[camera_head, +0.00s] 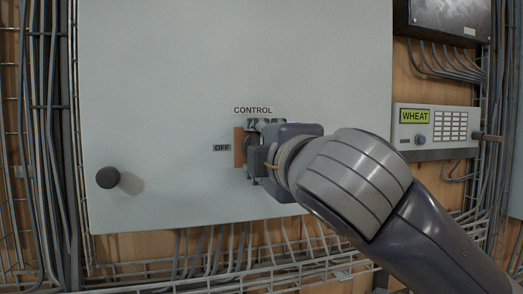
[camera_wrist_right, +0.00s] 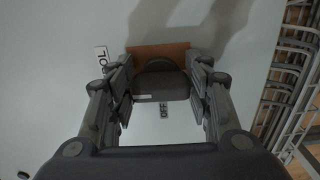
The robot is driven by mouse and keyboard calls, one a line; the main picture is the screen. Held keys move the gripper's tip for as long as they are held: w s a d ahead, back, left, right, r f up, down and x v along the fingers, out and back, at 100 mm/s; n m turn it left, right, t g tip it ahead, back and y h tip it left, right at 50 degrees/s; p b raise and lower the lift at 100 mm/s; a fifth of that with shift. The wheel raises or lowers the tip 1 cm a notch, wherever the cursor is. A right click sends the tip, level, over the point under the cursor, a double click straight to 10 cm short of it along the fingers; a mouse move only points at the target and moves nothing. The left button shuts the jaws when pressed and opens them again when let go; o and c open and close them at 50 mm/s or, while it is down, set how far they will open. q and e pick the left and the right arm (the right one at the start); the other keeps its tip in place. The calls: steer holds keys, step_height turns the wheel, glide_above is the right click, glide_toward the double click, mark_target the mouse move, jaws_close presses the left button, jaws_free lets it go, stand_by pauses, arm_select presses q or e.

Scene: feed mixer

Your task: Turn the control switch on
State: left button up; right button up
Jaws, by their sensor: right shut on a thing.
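The control switch (camera_head: 239,146) has an orange-brown backing plate and sits on a pale grey panel (camera_head: 170,70). The CONTROL label (camera_head: 253,110) is above it and the OFF label (camera_head: 222,148) is to its left. My right gripper (camera_head: 256,151) comes in from the right and covers most of the switch. In the right wrist view, the switch's dark knob (camera_wrist_right: 160,86) lies between the two fingers of my right gripper (camera_wrist_right: 162,76), which is shut on it. My left gripper is out of view.
A black round knob (camera_head: 108,178) sticks out at the panel's lower left. A WHEAT display box (camera_head: 434,127) with a keypad is at the right. Cable bundles (camera_head: 42,140) and wire trays border the panel. The panel's upper part is clear.

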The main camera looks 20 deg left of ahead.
steer(key=o, duration=1.1)
steer(key=shift+w, duration=0.1)
steer(key=v, duration=1.2)
